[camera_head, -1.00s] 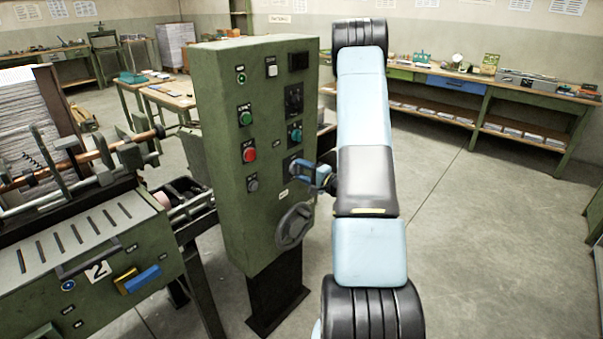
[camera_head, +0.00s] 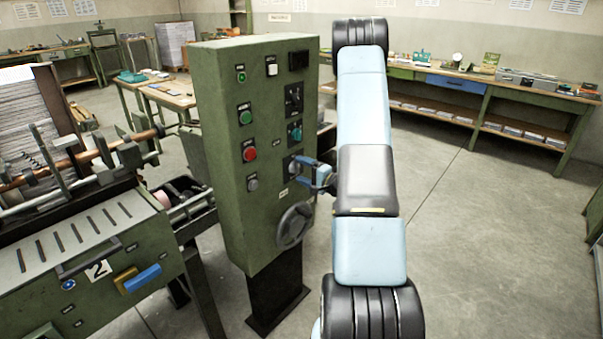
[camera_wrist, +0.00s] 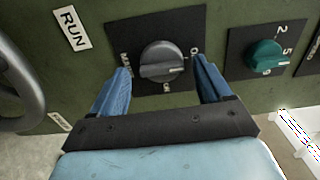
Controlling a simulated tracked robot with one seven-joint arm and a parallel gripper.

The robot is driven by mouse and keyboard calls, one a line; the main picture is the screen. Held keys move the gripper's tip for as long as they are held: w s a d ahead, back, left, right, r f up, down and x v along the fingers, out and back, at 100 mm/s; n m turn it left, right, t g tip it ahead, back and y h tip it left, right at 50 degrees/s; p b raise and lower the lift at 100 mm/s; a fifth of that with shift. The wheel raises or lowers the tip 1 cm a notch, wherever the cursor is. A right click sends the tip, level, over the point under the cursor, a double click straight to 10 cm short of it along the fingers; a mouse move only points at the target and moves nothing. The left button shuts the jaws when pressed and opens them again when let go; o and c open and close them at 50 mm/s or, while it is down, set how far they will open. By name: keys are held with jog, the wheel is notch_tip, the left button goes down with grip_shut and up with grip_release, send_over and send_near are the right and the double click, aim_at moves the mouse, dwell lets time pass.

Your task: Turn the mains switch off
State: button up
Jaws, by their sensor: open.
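The mains switch is a grey rotary knob (camera_wrist: 162,62) on a dark square plate (camera_wrist: 172,28) with small partly covered lettering, in the wrist view. My gripper (camera_wrist: 165,82) is open, its blue fingers on either side of the knob, at the lower left and right of it.
A teal knob (camera_wrist: 265,56) is on the plate to the right. A RUN label (camera_wrist: 72,30) and a dark handwheel (camera_head: 294,226) are close by. Green and red buttons (camera_head: 249,154) are on the cabinet's left face. The floor to the right is open.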

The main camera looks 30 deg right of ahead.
jog(key=v, duration=1.3)
jog(key=shift+s, duration=0.3)
jog(key=s+a+r+n+g+y, duration=0.2)
jog(key=a+r+n+g+y, duration=0.3)
jog(key=a+r, duration=0.5)
jog(key=s+a+r+n+g+y, duration=0.3)
jog(key=a+r+g, duration=0.4)
jog(key=a, duration=0.6)
jog(key=s+a+r+n+g+h, duration=0.2)
jog(key=s+a+h, duration=0.1)
jog(key=s+h, duration=0.15)
jog(key=s+a+r+n+g+h, duration=0.2)
jog(key=s+a+r+n+h, duration=0.1)
jog(key=s, duration=0.3)
jog(key=s+d+r+t+h, duration=0.2)
jog(key=s+r+t+h, duration=0.2)
jog(key=s+r+h, duration=0.1)
notch_tip(320, 180, up, 2)
jog(key=shift+s+d+r+n+t+h, duration=0.2)
jog(key=shift+n+t+h, duration=0.15)
jog(key=shift+h, duration=0.5)
